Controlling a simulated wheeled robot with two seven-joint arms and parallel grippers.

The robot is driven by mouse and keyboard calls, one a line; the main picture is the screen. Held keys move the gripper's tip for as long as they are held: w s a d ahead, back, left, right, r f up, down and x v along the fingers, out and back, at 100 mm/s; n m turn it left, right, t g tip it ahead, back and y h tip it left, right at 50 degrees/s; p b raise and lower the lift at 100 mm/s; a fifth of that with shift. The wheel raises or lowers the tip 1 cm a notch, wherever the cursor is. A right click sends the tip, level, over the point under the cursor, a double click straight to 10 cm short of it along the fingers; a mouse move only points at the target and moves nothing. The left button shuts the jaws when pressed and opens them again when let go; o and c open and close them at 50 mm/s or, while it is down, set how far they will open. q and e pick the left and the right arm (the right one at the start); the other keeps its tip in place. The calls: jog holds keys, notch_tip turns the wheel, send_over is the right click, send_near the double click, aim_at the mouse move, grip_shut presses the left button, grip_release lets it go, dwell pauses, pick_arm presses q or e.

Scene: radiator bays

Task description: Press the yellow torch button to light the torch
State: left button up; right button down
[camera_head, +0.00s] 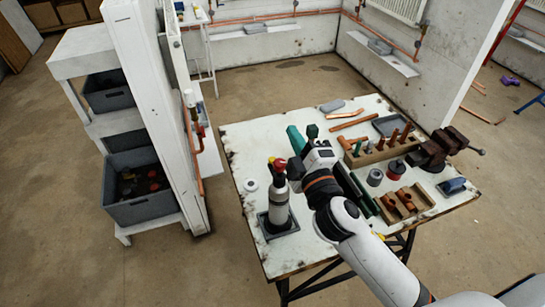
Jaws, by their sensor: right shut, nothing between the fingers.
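The torch (279,208) is a pale grey upright cylinder standing in a dark square holder (290,229) at the left front of the white table. Its top is red and dark, with a small yellowish spot (271,159) that may be the button; it is too small to be sure. My right arm reaches in from the lower right. My right gripper (297,171) is shut and empty, close beside the torch's top on its right. I cannot tell whether they touch. My left gripper is out of view.
The worn white table (249,143) also holds a wooden rack of fittings (372,157), a wooden block with copper parts (414,205), a dark vise (437,153) and a grey tray (390,125). A white partition (150,100) and shelf with grey bins (140,208) stand left.

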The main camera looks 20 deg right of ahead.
jog(key=a+r+n+g+y, duration=0.35)
jog(key=a+n+y, duration=0.35)
jog(key=n, duration=0.6)
jog(key=a+r+n+g+y, duration=0.3)
jog(key=a+r+n+y, duration=0.2)
jog(key=n+y, duration=0.65)
jog(key=w+d+f+n+g+h, duration=0.6)
jog(key=d+f+n+h, duration=0.4)
jog(key=n+h, duration=0.3)
jog(key=shift+w+d+n, duration=0.35)
jog(key=shift+w+n, duration=0.4)
jog(key=shift+f+g, duration=0.15)
jog(key=shift+g, duration=0.1)
